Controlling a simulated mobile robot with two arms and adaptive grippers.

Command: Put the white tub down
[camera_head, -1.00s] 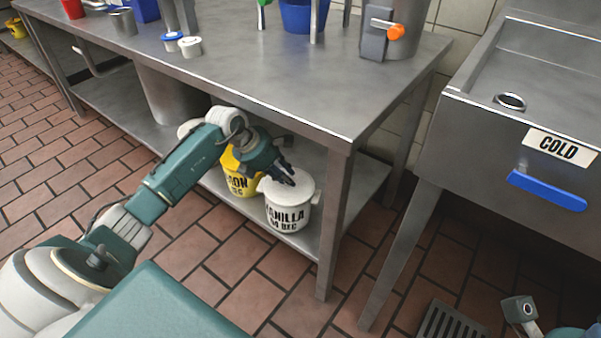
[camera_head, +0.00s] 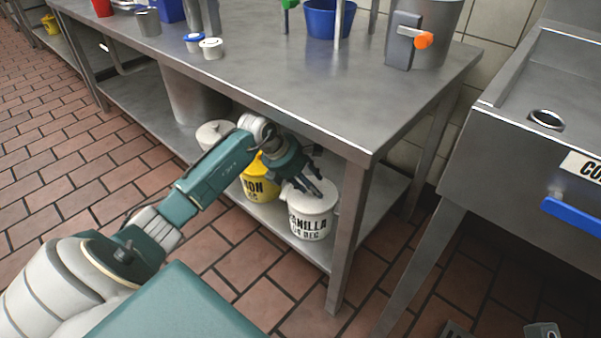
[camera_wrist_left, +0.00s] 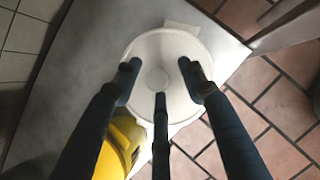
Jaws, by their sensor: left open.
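The white tub (camera_head: 312,222), labelled VANILLA, stands upright on the lower shelf (camera_head: 268,213) of the steel table, near its front right leg. My left gripper (camera_head: 312,186) is over the tub's top in the head view. In the left wrist view the tub's round white lid (camera_wrist_left: 168,48) lies beneath the gripper (camera_wrist_left: 160,80). The fingers are spread apart and grip nothing. I cannot tell whether a fingertip touches the lid. My right gripper is not clearly in view.
A yellow tub (camera_head: 262,186) stands just left of the white tub, close beside it; it also shows in the left wrist view (camera_wrist_left: 120,145). Another pale tub (camera_head: 213,134) is further left. The table leg (camera_head: 347,240) is close on the right. A sink (camera_head: 530,150) stands further right.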

